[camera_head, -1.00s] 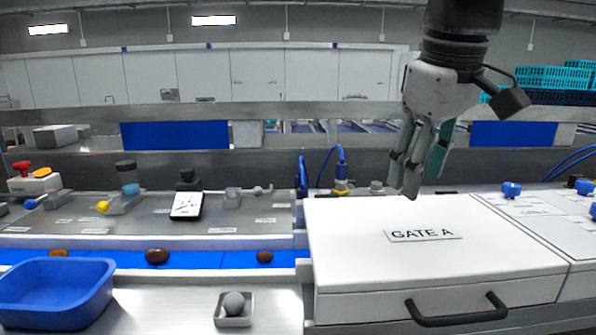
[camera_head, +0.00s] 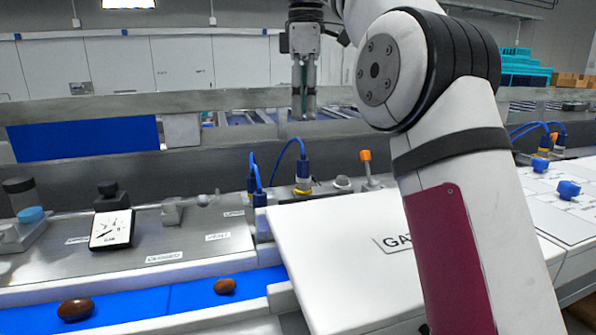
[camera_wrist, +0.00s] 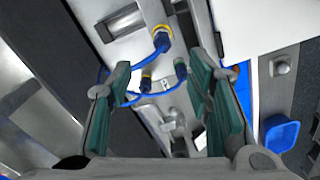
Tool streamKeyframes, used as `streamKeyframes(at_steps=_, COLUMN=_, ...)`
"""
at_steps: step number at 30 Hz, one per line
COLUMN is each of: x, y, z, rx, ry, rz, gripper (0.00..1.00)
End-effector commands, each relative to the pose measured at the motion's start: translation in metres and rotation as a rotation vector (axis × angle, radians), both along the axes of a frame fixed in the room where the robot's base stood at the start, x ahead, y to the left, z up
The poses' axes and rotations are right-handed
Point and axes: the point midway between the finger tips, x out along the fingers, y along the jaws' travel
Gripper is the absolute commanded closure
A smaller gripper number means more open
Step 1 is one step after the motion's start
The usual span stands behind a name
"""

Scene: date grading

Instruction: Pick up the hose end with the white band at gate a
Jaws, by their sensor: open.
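In the head view, blue hoses rise behind the left corner of gate A (camera_head: 340,235). One hose end (camera_head: 303,172) stands upright on a yellow ring; two more blue ends (camera_head: 252,180) (camera_head: 259,197) stand to its left. I cannot make out a white band for certain on any of them. My gripper (camera_head: 304,116) is above and beyond them, pointing down, open and empty.
My arm hides much of gate A and its label. An orange-topped post (camera_head: 367,168) stands behind the gate. A dial gauge (camera_head: 112,228) stands on the left counter, with brown dates (camera_head: 75,309) on the blue belt.

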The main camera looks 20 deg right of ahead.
Motion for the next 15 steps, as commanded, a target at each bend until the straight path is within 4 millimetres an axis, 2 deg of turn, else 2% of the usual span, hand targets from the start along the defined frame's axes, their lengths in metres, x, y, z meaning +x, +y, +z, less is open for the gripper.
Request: streamKeyframes(at_steps=15, x=-0.002, y=0.000, z=-0.060, rx=-0.001, ry=0.001, rz=-0.003, gripper=0.54)
